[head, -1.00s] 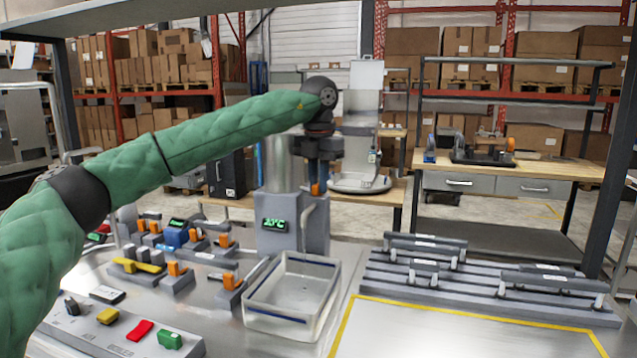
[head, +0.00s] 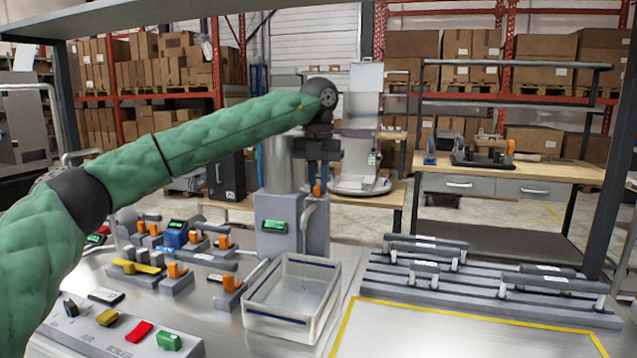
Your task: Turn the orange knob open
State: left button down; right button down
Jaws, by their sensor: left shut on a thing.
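The orange knob (head: 317,190) sits on top of the grey dispenser (head: 316,225), at the right of its metal tank, in the middle of the head view. My left gripper (head: 317,183) points down over it, with its dark fingers shut on the knob. The fingers hide much of the knob, so its exact angle is hard to read. The dispenser has a small green display (head: 275,226) on its front and a curved spout on the right. My right gripper is not in view.
A clear, empty bin (head: 262,325) stands in front of the dispenser. Several small orange-handled valves (head: 178,270) are at the left. A button panel (head: 120,335) is at front left. A slotted grey rack (head: 480,292) lies at the right.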

aim_at(318, 185)
pick_arm(q)
jog(key=shift+r, duration=0.1)
jog(key=c, duration=1.4)
grip_release()
jog(key=shift+c, duration=0.2)
jog(key=shift+r, duration=0.1)
jog(key=shift+r, duration=3.75)
